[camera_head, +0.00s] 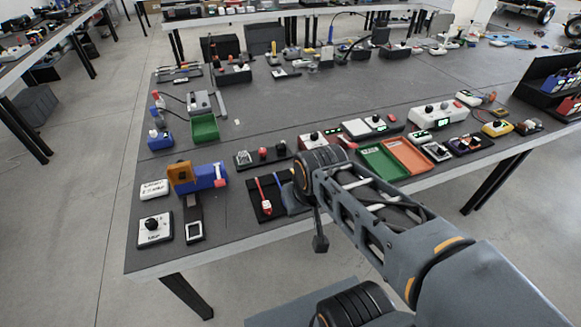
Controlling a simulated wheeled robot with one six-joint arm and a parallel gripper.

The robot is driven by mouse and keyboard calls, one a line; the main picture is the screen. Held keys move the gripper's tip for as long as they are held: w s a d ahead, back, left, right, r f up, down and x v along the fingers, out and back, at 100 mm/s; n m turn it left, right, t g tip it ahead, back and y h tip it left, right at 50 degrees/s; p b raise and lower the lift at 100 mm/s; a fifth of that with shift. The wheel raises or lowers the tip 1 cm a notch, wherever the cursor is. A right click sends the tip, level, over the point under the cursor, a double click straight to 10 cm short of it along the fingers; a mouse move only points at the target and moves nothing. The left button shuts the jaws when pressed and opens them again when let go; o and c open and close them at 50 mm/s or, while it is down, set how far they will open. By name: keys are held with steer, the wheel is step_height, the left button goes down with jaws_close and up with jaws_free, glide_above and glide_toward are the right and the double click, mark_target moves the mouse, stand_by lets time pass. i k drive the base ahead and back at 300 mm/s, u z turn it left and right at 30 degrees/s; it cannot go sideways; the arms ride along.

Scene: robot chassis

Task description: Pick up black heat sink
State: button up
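I cannot pick out a black heat sink with certainty in the head view; several small dark items lie on the table, too small to tell apart. My arm reaches in from the lower right over the table's near edge. My gripper (296,200) is at its far end, beside a black tray (262,212) with a red tool and a blue tool. The wrist covers most of the gripper, so its fingers and anything between them are hidden. The part of the table right under the wrist is hidden too.
The dark table (330,105) is crowded along its near side. A blue device (203,180) and a white knob box (155,229) stand at left. A green tray (383,160) and an orange tray (408,155) lie right of my wrist. The table's middle is mostly clear.

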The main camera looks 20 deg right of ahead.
mark_target(281, 148)
steer(key=u, duration=0.1)
steer(key=k, duration=0.4)
steer(key=z, duration=0.7)
steer(key=i, duration=0.85)
steer(key=u, duration=0.6)
steer(key=k, duration=0.95)
steer(key=u, duration=1.25)
steer(key=i, duration=0.75)
steer(key=z, duration=0.6)
steer(key=i, duration=0.5)
steer(key=z, duration=0.4)
